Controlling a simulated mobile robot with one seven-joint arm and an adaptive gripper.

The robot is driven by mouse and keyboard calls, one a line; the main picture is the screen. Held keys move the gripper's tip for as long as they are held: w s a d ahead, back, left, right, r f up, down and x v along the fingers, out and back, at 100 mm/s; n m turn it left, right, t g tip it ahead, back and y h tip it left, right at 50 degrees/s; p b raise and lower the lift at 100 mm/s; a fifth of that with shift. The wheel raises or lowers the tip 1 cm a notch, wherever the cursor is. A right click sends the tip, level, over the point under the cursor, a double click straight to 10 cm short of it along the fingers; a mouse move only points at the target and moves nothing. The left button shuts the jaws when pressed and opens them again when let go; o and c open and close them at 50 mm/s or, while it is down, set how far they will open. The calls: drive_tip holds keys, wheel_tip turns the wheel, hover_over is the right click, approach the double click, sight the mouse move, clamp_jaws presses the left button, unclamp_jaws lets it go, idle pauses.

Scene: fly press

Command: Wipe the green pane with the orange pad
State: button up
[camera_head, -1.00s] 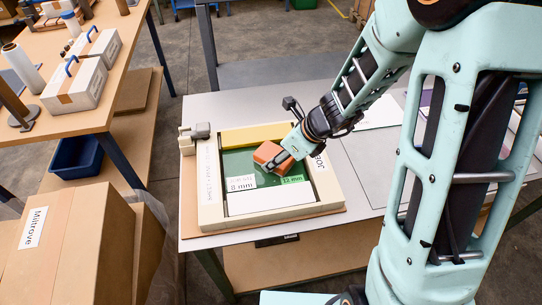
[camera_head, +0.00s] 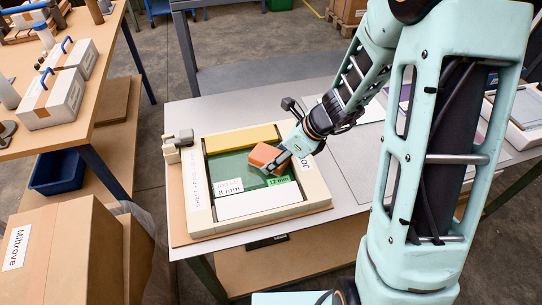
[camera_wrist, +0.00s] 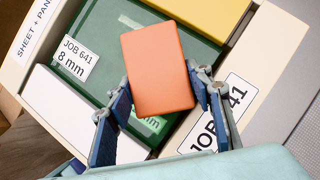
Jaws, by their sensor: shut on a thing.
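The green pane (camera_head: 228,166) lies in a cream frame (camera_head: 200,203) on the grey table, between a yellow strip and a white strip. My gripper (camera_wrist: 168,104) is shut on the orange pad (camera_wrist: 157,66), with blue fingers on both sides of it. In the head view the pad (camera_head: 264,156) is over the right part of the pane. I cannot tell whether the pad touches the pane. The pad and gripper hide part of the pane and part of a green label.
A yellow strip (camera_head: 240,138) lies behind the pane and a white strip (camera_head: 258,203) in front. A grey clamp-like part (camera_head: 178,140) is at the frame's back left corner. The table (camera_head: 235,103) is clear behind the frame.

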sight(257, 158)
drive_tip(key=shift+w+r+t+h, duration=0.15)
drive_tip(key=shift+w+t+h, duration=0.15)
drive_tip(key=shift+w, duration=0.25)
drive_tip(key=shift+s+a+b, duration=0.15)
drive_tip(key=shift+s+a, duration=0.1)
drive_tip(key=shift+a, duration=0.6)
drive_tip(key=shift+s+a+b, duration=0.1)
drive_tip(key=shift+s+a, duration=0.15)
drive_tip(key=shift+a, duration=0.6)
drive_tip(key=shift+s+a+b, duration=0.15)
drive_tip(key=shift+s+a, duration=0.1)
drive_tip(key=shift+a, duration=0.6)
drive_tip(key=shift+s+a+f, duration=0.1)
drive_tip(key=shift+s+a, duration=0.1)
drive_tip(key=shift+a, duration=0.4)
drive_tip(key=shift+s+a+f, duration=0.15)
drive_tip(key=shift+s+a, duration=0.1)
drive_tip(key=shift+a, duration=0.35)
drive_tip(key=shift+s+a+f, duration=0.1)
drive_tip(key=shift+s+a, duration=0.1)
drive_tip(key=shift+a, duration=0.4)
wheel_tip(257, 158, up, 6)
drive_tip(key=p, duration=0.5)
drive_tip(key=shift+w, duration=0.1)
drive_tip(key=shift+r, duration=0.1)
wheel_tip(257, 158, up, 3)
drive_tip(key=p, duration=0.3)
